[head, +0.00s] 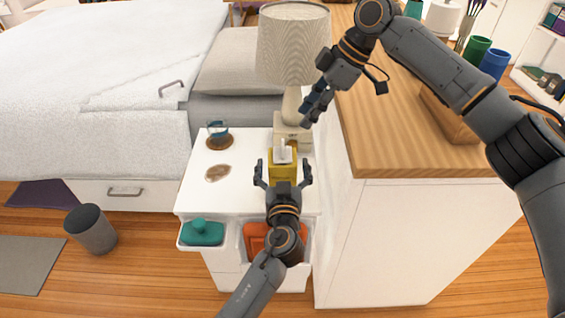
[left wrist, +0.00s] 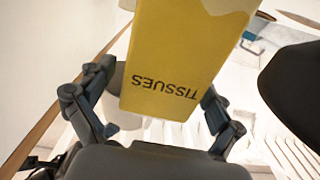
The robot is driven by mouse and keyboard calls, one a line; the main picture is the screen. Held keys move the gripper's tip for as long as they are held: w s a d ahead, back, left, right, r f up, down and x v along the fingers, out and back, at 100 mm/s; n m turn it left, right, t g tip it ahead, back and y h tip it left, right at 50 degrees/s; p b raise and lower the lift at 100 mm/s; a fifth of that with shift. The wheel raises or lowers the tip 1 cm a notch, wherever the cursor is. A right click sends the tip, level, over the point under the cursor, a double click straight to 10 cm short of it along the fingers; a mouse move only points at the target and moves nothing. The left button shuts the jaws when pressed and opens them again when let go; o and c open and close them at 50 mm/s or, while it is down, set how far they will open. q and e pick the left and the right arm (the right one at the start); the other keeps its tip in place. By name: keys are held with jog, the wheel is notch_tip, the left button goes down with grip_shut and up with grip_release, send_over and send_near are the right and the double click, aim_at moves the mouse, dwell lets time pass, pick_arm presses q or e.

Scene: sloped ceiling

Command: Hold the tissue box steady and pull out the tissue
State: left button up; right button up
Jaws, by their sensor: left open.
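The yellow tissue box (head: 283,167) stands on the white nightstand in front of the lamp, with a white tissue (head: 283,149) sticking up from its top. My left gripper (head: 283,176) is open, its fingers on either side of the box's near part. In the left wrist view the box (left wrist: 180,60), lettered "TISSUES", lies ahead between the spread fingers (left wrist: 155,115), with a visible gap on the sides. My right gripper (head: 313,105) is above and to the right of the box, beside the lamp, apart from the tissue. Whether its fingers are open is unclear.
The lamp (head: 291,45) stands right behind the box. A wooden-topped cabinet (head: 400,140) rises at the right. The nightstand's left part is mostly clear.

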pick_arm(q)
jog(key=shift+w, duration=0.45)
jog(key=shift+c, duration=0.3)
